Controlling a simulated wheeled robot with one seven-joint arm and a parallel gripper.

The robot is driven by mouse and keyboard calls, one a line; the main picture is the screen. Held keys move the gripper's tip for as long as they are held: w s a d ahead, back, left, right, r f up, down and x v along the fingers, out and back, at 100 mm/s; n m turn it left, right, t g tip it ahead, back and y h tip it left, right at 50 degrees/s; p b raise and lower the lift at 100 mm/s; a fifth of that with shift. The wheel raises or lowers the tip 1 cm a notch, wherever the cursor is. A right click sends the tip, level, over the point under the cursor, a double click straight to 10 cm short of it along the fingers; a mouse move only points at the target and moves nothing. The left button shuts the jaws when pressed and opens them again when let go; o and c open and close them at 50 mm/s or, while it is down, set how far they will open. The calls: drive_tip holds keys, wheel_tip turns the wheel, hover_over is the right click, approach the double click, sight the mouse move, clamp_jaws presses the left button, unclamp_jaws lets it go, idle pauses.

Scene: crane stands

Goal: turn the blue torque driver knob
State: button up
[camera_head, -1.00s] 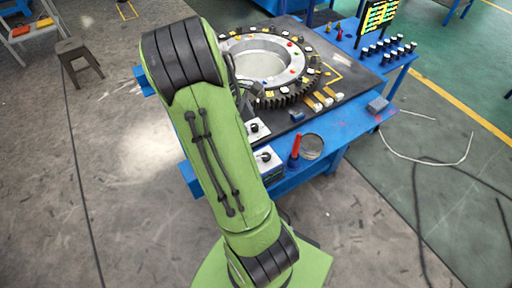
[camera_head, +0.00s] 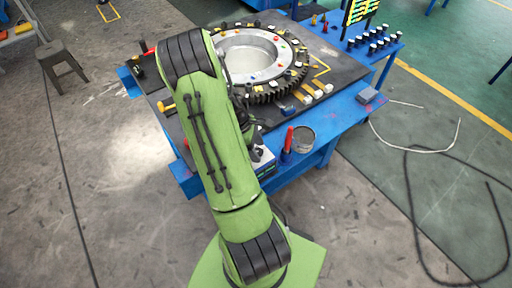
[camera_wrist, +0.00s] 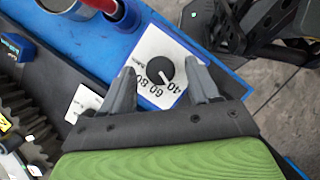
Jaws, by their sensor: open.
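In the wrist view a black knob (camera_wrist: 160,71) with a white pointer line sits on a white dial plate (camera_wrist: 153,46) marked with numbers, on a blue box. My gripper (camera_wrist: 160,69) is open, its two grey fingers on either side of the knob in the picture. I cannot tell whether they touch it or how high they are above it. In the head view my green arm hides most of the gripper, and part of the dial box (camera_head: 263,156) shows beside it at the bench's front edge. No blue shows on the knob itself.
A second white plate (camera_wrist: 84,102) lies left of the left finger. A red-handled tool (camera_head: 288,139) and a round can (camera_head: 304,140) stand close right of the dial box. A large toothed ring (camera_head: 275,92) fills the bench behind. A small blue block (camera_wrist: 14,47) lies near it.

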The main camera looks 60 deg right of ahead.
drive_tip(key=shift+c, duration=0.4)
drive_tip(key=c, duration=1)
drive_tip(key=shift+o, duration=0.2)
drive_tip(key=shift+m, duration=0.3)
drive_tip(key=m, duration=0.1)
drive_tip(key=m+y, duration=0.1)
drive_tip(key=m, duration=0.1)
drive_tip(key=m+y, duration=0.1)
drive_tip(key=shift+d+b, duration=0.25)
drive_tip(key=shift+b, duration=0.15)
drive_tip(key=m, duration=0.2)
drive_tip(key=m+y+b, duration=0.1)
drive_tip(key=m, duration=0.2)
drive_tip(key=shift+d+y, duration=0.15)
drive_tip(key=shift+y, duration=0.15)
drive_tip(key=m+t+y+b, duration=0.1)
drive_tip(key=m, duration=0.3)
drive_tip(key=shift+s+d, duration=0.1)
drive_tip(key=shift+s, duration=0.05)
drive_tip(key=shift+s+m+t+y, duration=0.1)
drive_tip(key=shift+m+t+y, duration=0.25)
drive_tip(key=shift+m, duration=0.7)
drive_tip(key=shift+m+t+y, duration=0.15)
drive_tip(key=shift+m+t, duration=0.4)
drive_tip(key=shift+m, duration=0.5)
